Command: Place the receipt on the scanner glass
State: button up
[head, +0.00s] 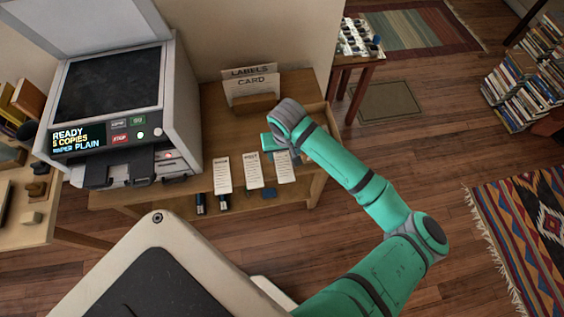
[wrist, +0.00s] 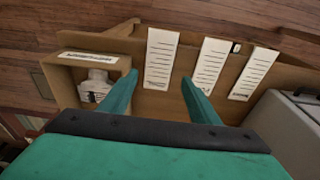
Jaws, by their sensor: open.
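Three long white paper slips lie side by side along the front of the wooden table: left (head: 222,175), middle (head: 253,170) and right (head: 285,168). Their print is too small to tell which is the receipt. In the wrist view they are the right (wrist: 253,72), middle (wrist: 210,66) and left (wrist: 160,52) slips. My gripper (head: 282,149) is open and empty, over the table near the right slip; in the wrist view its fingertips (wrist: 159,79) are on either side of that slip's lower end. The scanner (head: 185,110) stands left with its lid raised and its dark glass (head: 110,82) bare.
A holder marked LABELS and CARD (head: 251,85) stands at the table's back. An open wooden compartment (wrist: 66,88) holding something white is left of my fingers in the wrist view. A side table (head: 356,58) with small items and book stacks (head: 522,75) are farther right.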

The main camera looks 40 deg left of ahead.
aim_at(283, 164)
jog(key=shift+w+a+f, duration=0.1)
jog(key=shift+w+f, duration=0.05)
jog(key=shift+f, duration=1.15)
jog(key=shift+w+a+f, duration=0.1)
jog(key=shift+w+f, duration=0.05)
jog(key=shift+f, duration=1.2)
jog(key=shift+w+a+f, duration=0.1)
jog(key=shift+w+f, duration=0.05)
jog(key=shift+f, duration=1.15)
jog(key=c, duration=0.9)
jog(key=shift+r, duration=0.1)
jog(key=shift+r, duration=0.5)
jog(key=s+d+r, duration=0.2)
jog(key=s+r, duration=0.2)
jog(key=s+d+r, duration=0.3)
jog(key=s+r, duration=0.1)
jog(key=s+d+r, duration=0.2)
jog(key=s+r, duration=0.2)
jog(key=shift+d, duration=0.2)
